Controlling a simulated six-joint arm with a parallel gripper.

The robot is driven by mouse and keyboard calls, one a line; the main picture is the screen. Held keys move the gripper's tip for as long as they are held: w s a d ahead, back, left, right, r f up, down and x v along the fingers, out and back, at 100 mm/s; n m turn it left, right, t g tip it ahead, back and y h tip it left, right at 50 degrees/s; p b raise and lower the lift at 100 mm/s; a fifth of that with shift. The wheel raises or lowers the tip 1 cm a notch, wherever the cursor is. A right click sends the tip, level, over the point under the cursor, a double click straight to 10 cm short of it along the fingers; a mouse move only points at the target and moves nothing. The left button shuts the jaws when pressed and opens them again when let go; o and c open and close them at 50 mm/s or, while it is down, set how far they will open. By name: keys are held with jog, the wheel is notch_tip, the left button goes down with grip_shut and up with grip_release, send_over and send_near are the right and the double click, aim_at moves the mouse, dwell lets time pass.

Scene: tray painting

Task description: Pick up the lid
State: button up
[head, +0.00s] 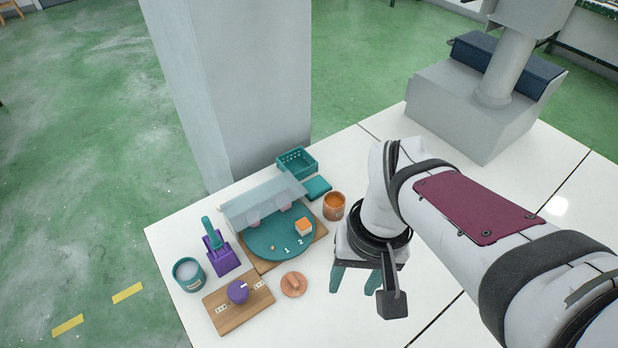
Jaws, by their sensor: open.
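The lid (293,285) is a small round copper-orange disc with a raised bar handle on top. It lies flat on the white table, in front of the teal round tray (262,246). My gripper (356,283) has teal fingers, spread apart and empty. It points down to the right of the lid, apart from it. A copper-coloured pot (334,206) with orange contents stands open behind my gripper, to the right of the tray.
A wooden board (226,320) with a purple knob (238,291) lies left of the lid. A teal pot (188,274) and purple holder (222,260) stand farther left. A clear cover (262,201) and teal basket (297,162) are behind. The table's front right is clear.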

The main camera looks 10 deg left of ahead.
aim_at(293, 279)
jog(key=w+a+f+n+h, duration=0.1)
jog(key=w+a+f+n, duration=0.4)
jog(key=w+a+n, duration=0.45)
jog(key=shift+m, duration=0.85)
jog(key=f, duration=0.5)
jog(key=s+a+f, duration=0.1)
jog(key=f, duration=0.9)
jog(key=shift+s+a+f, duration=0.25)
jog(key=shift+a+f, duration=0.1)
jog(key=shift+f, duration=0.05)
grip_shut()
